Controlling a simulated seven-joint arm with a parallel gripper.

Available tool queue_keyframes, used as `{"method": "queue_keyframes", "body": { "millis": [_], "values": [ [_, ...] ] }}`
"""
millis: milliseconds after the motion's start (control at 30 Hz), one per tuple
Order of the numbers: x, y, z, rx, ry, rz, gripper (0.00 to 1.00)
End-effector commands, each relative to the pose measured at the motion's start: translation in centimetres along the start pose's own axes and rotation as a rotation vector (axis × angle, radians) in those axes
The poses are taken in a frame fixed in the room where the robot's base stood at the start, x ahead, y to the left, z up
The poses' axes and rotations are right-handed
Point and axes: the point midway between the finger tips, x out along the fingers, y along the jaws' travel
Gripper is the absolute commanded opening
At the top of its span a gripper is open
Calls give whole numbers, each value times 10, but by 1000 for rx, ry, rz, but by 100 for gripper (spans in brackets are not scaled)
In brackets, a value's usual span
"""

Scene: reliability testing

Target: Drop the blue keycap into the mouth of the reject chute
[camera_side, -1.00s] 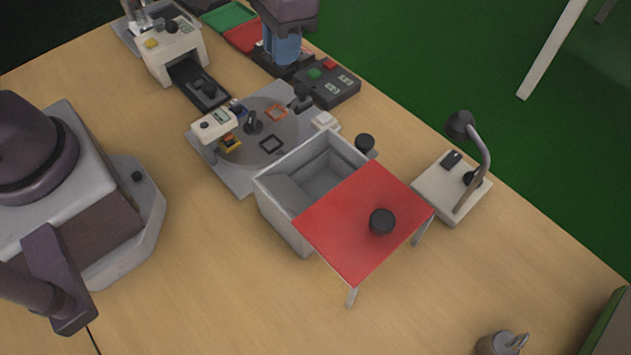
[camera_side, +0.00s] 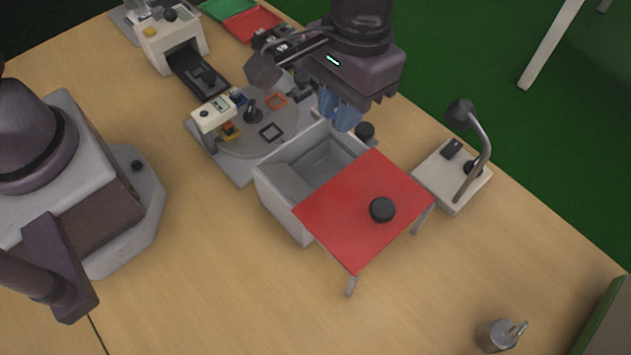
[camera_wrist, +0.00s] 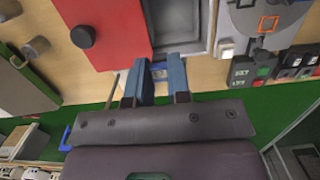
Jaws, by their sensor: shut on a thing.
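The reject chute (camera_side: 283,205) is a grey box with its mouth open. A red lid plate (camera_side: 345,235) with a black knob (camera_side: 382,209) stands out to its right on legs. My gripper (camera_side: 338,122) is above the table at the chute's back rim, with its blue fingers pointing down. In the wrist view the fingers (camera_wrist: 155,68) show just beside the chute wall (camera_wrist: 184,46), and a small pale-blue piece (camera_wrist: 158,72), seemingly the blue keycap, sits between them. The fingers mostly hide it.
The grey turntable (camera_side: 290,125) with square frames is left of the chute. A lamp stand (camera_side: 452,190) is to the right.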

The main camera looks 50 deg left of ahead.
Motion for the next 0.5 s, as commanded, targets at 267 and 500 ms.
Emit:
{"method": "queue_keyframes", "body": {
  "millis": [267, 500],
  "values": [
    [25, 0, -3, 1, 0, -1, 0],
    [28, 0, -4, 2, 1, 0, 0]
  ]
}}
